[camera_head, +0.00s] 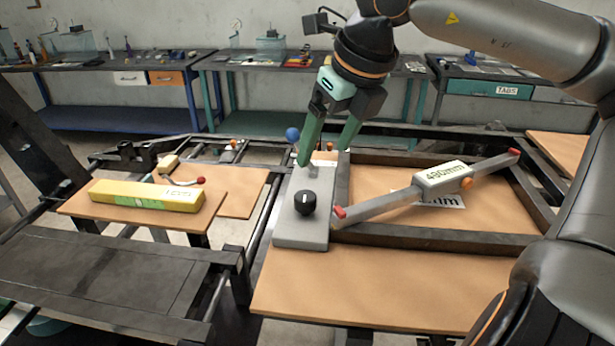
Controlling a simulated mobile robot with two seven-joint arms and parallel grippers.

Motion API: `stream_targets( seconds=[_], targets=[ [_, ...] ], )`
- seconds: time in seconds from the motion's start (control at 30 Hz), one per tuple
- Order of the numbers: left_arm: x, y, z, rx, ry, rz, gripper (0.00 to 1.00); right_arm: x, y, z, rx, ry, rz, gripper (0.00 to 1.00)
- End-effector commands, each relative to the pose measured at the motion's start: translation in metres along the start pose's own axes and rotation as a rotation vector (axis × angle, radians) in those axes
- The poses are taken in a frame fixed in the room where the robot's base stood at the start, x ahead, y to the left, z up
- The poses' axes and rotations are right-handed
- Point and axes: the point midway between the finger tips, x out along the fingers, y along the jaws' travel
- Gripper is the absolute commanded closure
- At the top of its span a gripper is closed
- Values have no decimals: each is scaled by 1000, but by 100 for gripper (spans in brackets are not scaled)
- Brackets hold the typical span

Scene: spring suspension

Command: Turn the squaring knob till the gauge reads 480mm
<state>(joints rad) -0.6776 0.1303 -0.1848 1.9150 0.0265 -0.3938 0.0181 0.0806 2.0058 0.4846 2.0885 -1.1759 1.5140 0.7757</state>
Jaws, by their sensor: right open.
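The black squaring knob (305,203) sits on top of a long grey housing (301,235) in the middle of the view. A white mark shows on the knob. The gauge (443,176) is a pale block on a slanted grey bar with red ends, to the right of the knob, and its face reads 480mm. My right gripper (324,156) has its green fingers apart and empty, pointing down over the far end of the housing. It is behind the knob and apart from it. My left gripper is not in view.
A dark metal frame (440,237) surrounds the gauge bar over a brown board (390,290). A yellow level-like block (147,195) lies on a board at left. A blue ball (292,134) is beside my right gripper. Workbenches stand along the back wall.

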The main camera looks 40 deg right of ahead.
Motion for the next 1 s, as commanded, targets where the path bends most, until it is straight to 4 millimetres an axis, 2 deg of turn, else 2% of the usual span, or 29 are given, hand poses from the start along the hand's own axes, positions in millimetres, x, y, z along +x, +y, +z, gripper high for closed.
stream_targets(
  seconds=[0.17,0.27,0.5,0.7,1.0],
  targets=[
    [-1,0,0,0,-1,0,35,8,0,0,0,1,1,19],
    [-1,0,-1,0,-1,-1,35,23,0,-1,0,5,1,19],
    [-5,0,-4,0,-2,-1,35,72,0,-1,0,8,2,19],
    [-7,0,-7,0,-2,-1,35,104,0,-1,1,5,1,19],
    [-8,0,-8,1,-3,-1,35,124,0,0,1,1,0,19]
  ],
)
